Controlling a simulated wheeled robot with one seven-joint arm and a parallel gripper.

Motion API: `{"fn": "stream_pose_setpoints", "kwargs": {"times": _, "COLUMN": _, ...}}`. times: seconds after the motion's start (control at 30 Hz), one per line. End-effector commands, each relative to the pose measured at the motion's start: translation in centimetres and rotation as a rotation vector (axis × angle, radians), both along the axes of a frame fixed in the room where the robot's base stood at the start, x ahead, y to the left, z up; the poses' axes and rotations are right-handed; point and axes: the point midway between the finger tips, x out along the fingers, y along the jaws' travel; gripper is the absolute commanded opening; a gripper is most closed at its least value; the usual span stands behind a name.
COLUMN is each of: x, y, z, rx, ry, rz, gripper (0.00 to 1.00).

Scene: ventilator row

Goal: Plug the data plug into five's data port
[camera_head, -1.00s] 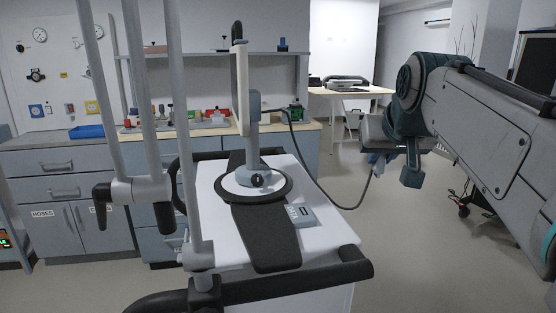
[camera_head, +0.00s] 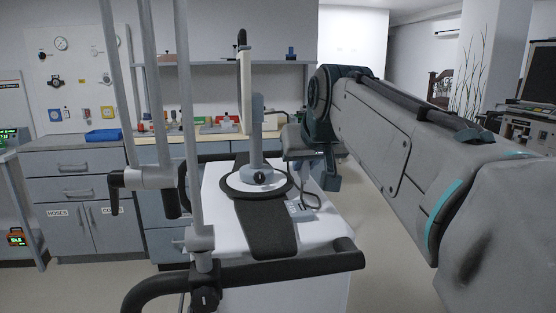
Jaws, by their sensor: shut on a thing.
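My gripper (camera_head: 302,167) is shut over the right side of the white cart, beside the round-based stand. A dark cable (camera_head: 319,200) hangs in a loop just below it. The data plug at the cable's end is too small and hidden at the fingers to make out. The stand (camera_head: 257,140) carries a thin upright screen (camera_head: 246,92), seen edge-on. A small grey box (camera_head: 299,211) lies on the cart top below my gripper. I cannot make out five's data port.
The white cart (camera_head: 226,211) has a black front handle (camera_head: 300,262) and grey upright poles (camera_head: 189,120) at its left. Cabinets (camera_head: 85,190) and a blue tray (camera_head: 103,136) stand behind left. Equipment with a screen stands far right. Floor shows right of the cart.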

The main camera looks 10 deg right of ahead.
Motion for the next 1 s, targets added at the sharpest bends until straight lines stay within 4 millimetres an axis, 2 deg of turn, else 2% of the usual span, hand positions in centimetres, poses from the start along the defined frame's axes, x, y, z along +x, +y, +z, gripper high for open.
{"fn": "stream_pose_setpoints", "kwargs": {"times": 0.03, "x": 0.0, "y": 0.0, "z": -0.7, "rx": 0.0, "ry": 0.0, "rz": 0.0, "gripper": 0.0}}
{"fn": "stream_pose_setpoints", "kwargs": {"times": 0.63, "x": 0.0, "y": 0.0, "z": -4.9, "rx": 0.0, "ry": 0.001, "rz": 0.0, "gripper": 0.0}}
{"fn": "stream_pose_setpoints", "kwargs": {"times": 0.7, "x": 0.0, "y": 0.0, "z": -4.4, "rx": 0.001, "ry": 0.0, "rz": 0.001, "gripper": 0.0}}
{"fn": "stream_pose_setpoints", "kwargs": {"times": 1.0, "x": 0.0, "y": 0.0, "z": -4.7, "rx": 0.0, "ry": 0.0, "rz": 0.0, "gripper": 0.0}}
